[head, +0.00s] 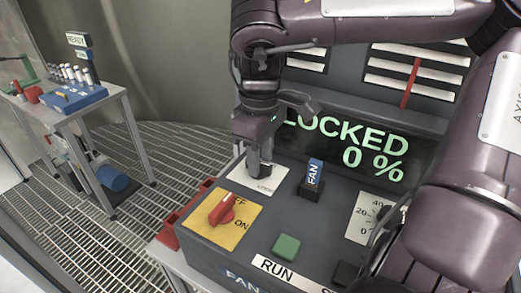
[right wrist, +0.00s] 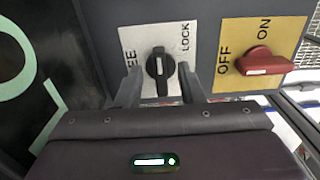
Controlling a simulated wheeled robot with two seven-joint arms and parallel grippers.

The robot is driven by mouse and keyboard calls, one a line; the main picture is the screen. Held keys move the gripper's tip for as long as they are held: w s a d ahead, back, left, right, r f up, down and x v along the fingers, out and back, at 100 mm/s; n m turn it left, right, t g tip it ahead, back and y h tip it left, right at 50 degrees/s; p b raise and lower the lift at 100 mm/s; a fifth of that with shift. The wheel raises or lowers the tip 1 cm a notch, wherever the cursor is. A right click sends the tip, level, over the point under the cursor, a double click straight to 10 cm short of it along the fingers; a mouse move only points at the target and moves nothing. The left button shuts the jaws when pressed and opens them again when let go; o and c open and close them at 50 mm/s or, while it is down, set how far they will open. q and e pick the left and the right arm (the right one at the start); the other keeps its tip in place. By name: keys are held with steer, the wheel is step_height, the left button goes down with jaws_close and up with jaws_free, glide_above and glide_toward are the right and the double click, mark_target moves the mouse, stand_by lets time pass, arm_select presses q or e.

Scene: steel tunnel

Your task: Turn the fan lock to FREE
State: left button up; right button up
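The fan lock is a black knob (right wrist: 160,67) on a white plate (right wrist: 183,62) marked LOCK and, partly covered, "EE". In the right wrist view the knob stands upright in the picture, with a white mark on it. My right gripper (right wrist: 160,90) has one finger on each side of the knob, with gaps visible, so it looks open around it. In the head view my right gripper (head: 260,170) is over the white plate (head: 242,182) and hides the knob. The display (head: 350,145) reads LOCKED and 0 %. My left gripper is not in view.
A red OFF/ON switch (head: 222,209) on a yellow plate is close by. A blue FAN-tagged lever (head: 313,176), a green button (head: 286,248) and a dial plate (head: 366,219) share the console. A side table (head: 58,118) with tools stands at the left beyond grating floor.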

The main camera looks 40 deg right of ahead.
steer(key=shift+a+f, duration=0.1)
jaws_close()
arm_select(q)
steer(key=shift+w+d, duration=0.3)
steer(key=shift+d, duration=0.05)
